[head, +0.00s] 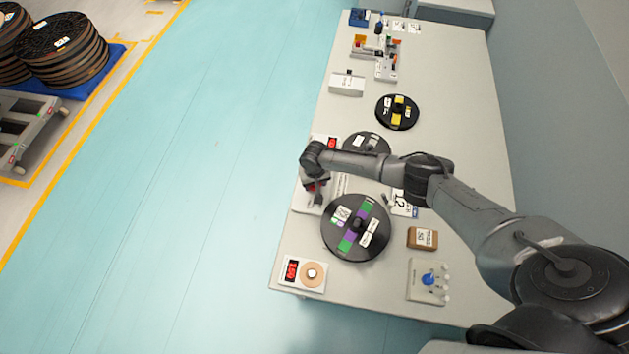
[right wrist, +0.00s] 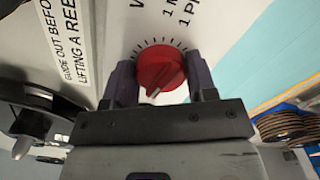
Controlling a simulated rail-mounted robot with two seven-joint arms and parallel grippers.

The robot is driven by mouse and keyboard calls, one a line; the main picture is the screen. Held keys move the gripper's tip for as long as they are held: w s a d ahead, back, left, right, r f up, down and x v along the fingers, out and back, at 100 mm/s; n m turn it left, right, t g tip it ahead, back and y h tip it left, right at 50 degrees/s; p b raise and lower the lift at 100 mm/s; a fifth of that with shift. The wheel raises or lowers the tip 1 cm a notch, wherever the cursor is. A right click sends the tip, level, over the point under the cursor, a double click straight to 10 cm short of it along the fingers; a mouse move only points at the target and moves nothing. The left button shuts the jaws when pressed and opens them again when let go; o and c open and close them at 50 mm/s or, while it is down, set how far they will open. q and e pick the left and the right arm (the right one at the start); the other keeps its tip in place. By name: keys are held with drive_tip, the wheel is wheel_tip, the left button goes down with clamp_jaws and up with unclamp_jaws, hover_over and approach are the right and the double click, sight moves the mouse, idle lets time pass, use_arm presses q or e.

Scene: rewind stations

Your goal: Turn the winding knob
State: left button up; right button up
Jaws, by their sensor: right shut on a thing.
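The red winding knob (right wrist: 160,70) is on a white panel with a printed scale around it, in the right wrist view. A light pointer mark on it points down and slightly left. My right gripper (right wrist: 161,82) is shut on the knob, one finger on each side. In the head view my right arm reaches across the table to the left edge, and the right gripper (head: 316,184) is over the station there. The arm and gripper largely hide the station and knob in that view. My left gripper is not in view.
A black reel with green and purple labels (head: 344,243) lies just in front of the arm. Another reel (head: 398,102) with yellow labels lies farther back.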

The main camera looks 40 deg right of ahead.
drive_tip(key=o, duration=0.9)
drive_tip(key=shift+r+p, duration=0.9)
drive_tip(key=shift+r, duration=6.05)
